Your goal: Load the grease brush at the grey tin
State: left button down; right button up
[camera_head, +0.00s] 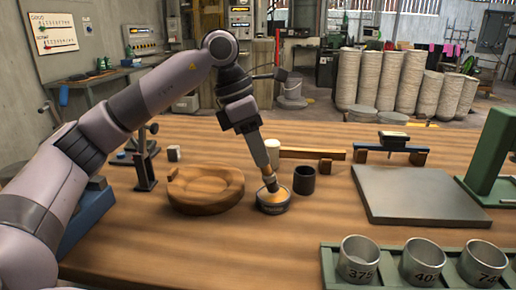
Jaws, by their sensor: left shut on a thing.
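My left gripper (267,170) comes down from the left arm and is shut on the grease brush (271,185). The brush points down, slightly tilted, with its lower end at the open top of the grey tin (273,206). The tin is low and round, with something yellowish inside. Whether the bristles touch the grease is too small to tell. My right gripper is not in view.
A round wooden dish (205,190) lies just left of the tin. A dark cup (304,180) stands close on its right, a pale cylinder (272,150) behind. A grey slab (415,195) and a green rack (335,262) with numbered metal cups (422,262) are at the right.

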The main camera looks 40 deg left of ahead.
pick_arm(q)
jog(key=shift+f, duration=0.35)
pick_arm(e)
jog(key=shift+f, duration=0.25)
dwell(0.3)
pick_arm(q)
jog(key=shift+r, duration=0.1)
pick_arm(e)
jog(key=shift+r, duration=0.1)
pick_arm(q)
notch_tip(320, 180, up, 4)
jog(key=p, duration=0.3)
jog(key=shift+p, duration=0.3)
jog(key=shift+r+p, duration=1.4)
jog(key=shift+r, duration=0.1)
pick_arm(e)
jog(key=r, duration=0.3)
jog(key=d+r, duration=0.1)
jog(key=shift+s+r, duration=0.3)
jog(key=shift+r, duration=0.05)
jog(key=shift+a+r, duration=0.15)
